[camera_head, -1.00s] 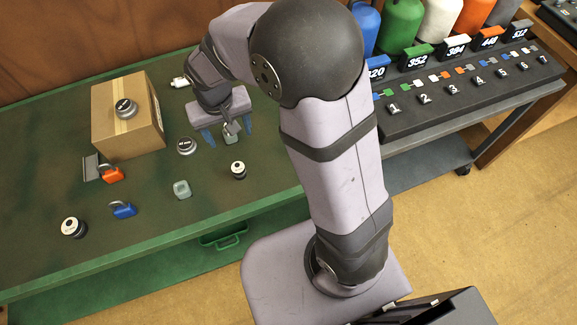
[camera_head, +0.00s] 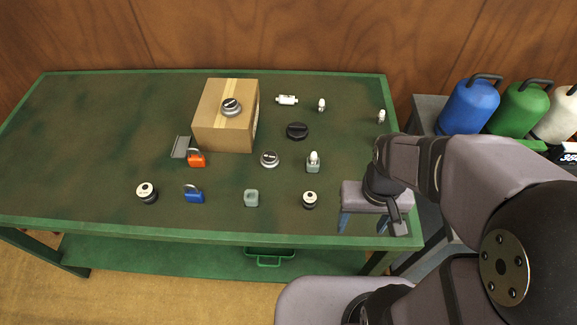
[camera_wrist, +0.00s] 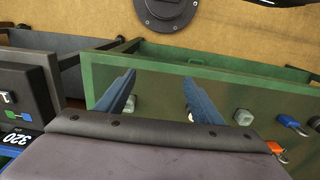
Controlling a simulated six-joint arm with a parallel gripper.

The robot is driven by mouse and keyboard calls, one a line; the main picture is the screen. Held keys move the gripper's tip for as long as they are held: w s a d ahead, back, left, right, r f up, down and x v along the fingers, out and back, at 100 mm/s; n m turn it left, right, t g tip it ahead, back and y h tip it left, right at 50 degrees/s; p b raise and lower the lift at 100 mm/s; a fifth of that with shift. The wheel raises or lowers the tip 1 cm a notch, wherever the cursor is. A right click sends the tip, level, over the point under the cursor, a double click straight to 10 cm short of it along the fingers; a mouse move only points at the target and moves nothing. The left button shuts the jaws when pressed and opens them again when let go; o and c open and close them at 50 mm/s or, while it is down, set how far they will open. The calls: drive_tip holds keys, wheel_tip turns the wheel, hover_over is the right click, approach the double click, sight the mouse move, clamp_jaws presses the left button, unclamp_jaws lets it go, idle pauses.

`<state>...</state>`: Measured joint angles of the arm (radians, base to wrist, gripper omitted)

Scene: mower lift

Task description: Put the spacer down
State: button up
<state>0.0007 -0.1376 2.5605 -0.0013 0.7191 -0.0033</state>
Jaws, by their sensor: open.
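I cannot tell for sure which piece is the spacer. A small grey-green block (camera_head: 251,198) with a recessed top sits near the table's front edge, and it also shows in the wrist view (camera_wrist: 243,117). A similar block (camera_head: 313,166) stands behind and right of it with a white bulb-shaped piece (camera_head: 314,156) on top. My gripper (camera_head: 372,224) is over the table's front right corner, right of both blocks.
A cardboard box (camera_head: 222,130) with a round knob on top stands mid-table. A blue padlock (camera_head: 194,196), an orange padlock (camera_head: 196,159), a black knob (camera_head: 297,131) and a black-and-white round piece (camera_head: 310,199) lie around. Gas bottles (camera_head: 468,105) stand right.

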wheel_tip(320, 180, up, 5)
drive_tip(key=w+a+r+t+y+b, duration=0.15)
drive_tip(key=w+a+t+b, duration=0.3)
drive_tip(key=w+a, duration=0.45)
drive_tip(key=w+a+r+t+y+b, duration=0.1)
drive_tip(key=w+a+r+t+b, duration=0.3)
drive_tip(key=w+a, duration=0.5)
drive_tip(key=w+a+r+t+y+b, duration=0.1)
drive_tip(key=w+a+t+b, duration=0.35)
drive_tip(key=w+a, duration=0.45)
drive_tip(key=s+f+m+h+b, duration=0.45)
drive_tip(key=s+f+h, duration=0.25)
drive_tip(key=s+h, duration=0.25)
approach(269, 157)
drive_tip(key=shift+w+d+f+y, duration=0.1)
drive_tip(key=shift+w+d+y, duration=0.2)
drive_tip(key=shift+w+d, duration=0.15)
drive_tip(key=shift+x, duration=3.65)
drive_tip(key=shift+a, duration=0.1)
drive_tip(key=c, duration=1.3)
